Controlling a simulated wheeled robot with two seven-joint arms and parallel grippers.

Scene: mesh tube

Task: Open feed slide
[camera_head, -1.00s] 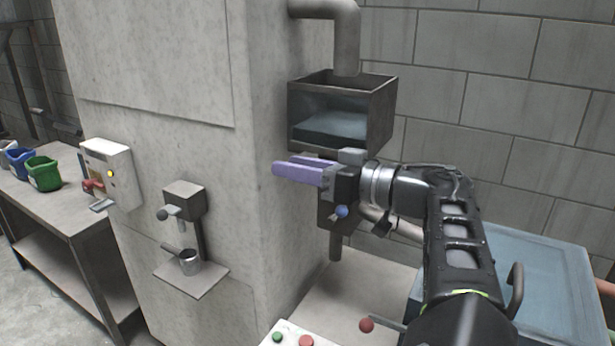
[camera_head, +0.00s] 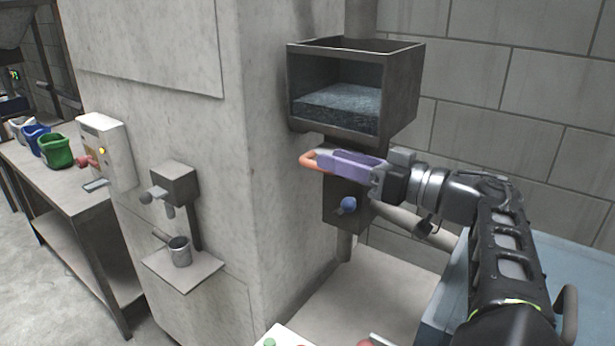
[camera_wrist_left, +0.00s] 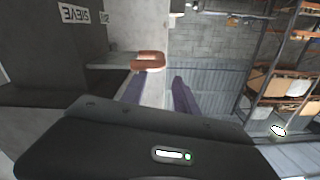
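An orange loop handle (camera_head: 312,160) sticks out under the open-topped hopper box (camera_head: 400,90). My left gripper (camera_head: 345,163), with purple fingers, is just below the hopper, at the handle. In the left wrist view, the orange handle (camera_wrist_left: 150,60) lies just beyond the fingertips, nearer the left finger. The fingers (camera_wrist_left: 157,88) are apart with a gap between them, so the gripper is open. Whether a finger touches the handle I cannot tell. My right gripper is not in view.
A dark housing with a blue knob (camera_head: 348,204) is close below the gripper. The concrete column (camera_head: 265,150) stands left of it. A small spout box (camera_head: 175,184) and a metal cup (camera_head: 180,252) are farther left. A table (camera_head: 60,190) holds colored containers.

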